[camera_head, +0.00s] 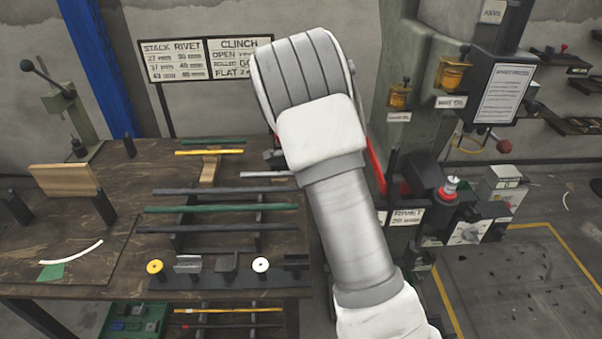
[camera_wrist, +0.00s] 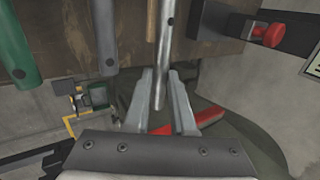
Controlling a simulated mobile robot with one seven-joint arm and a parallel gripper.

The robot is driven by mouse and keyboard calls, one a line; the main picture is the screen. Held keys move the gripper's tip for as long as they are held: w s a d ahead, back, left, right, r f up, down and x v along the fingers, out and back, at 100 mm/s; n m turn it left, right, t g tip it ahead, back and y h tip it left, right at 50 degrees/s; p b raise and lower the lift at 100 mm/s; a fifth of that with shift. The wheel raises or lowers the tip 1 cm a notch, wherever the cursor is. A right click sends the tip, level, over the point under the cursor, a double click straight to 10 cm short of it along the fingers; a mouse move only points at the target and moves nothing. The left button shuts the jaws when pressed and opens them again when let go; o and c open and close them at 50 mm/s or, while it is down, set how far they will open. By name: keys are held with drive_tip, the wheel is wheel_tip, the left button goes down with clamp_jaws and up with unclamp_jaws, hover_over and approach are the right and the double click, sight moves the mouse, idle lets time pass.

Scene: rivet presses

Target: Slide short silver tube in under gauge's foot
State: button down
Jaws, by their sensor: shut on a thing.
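The silver tube (camera_wrist: 165,45) runs between the two fingers of my gripper (camera_wrist: 163,100) in the wrist view. The fingers are shut on it near its lower end, and its far part reaches up over the brown table. In the camera_head view a piece of a silver tube (camera_head: 266,174) shows left of my forearm, at the table's right side. My gripper is hidden behind my arm there. I cannot pick out the gauge or its foot with certainty. A black block with a red knob (camera_wrist: 267,34) stands to the right of the tube in the wrist view, apart from it.
Dark and green bars (camera_head: 221,208) lie on a rack on the table (camera_head: 120,180), left of my arm. A yellow rod (camera_head: 209,152) rests on a wooden support behind. The green-grey press (camera_head: 425,85) stands right of my arm. A red bar (camera_wrist: 190,123) lies below the fingers.

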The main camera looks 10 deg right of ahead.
drive_tip(key=shift+r, duration=0.15)
drive_tip(key=shift+w+d, duration=0.1)
drive_tip(key=shift+w, duration=0.2)
drive_tip(key=w+p, duration=0.1)
drive_tip(key=w, duration=0.2)
drive_tip(key=w+d+f+p, duration=0.1)
drive_tip(key=w, duration=0.3)
drive_tip(key=w+d+p, duration=0.1)
drive_tip(key=w, duration=0.3)
drive_tip(key=shift+w+d+f, duration=0.1)
drive_tip(key=shift+f, duration=0.15)
drive_tip(key=shift+f+b, duration=0.3)
drive_tip(key=c, duration=0.7)
unclamp_jaws()
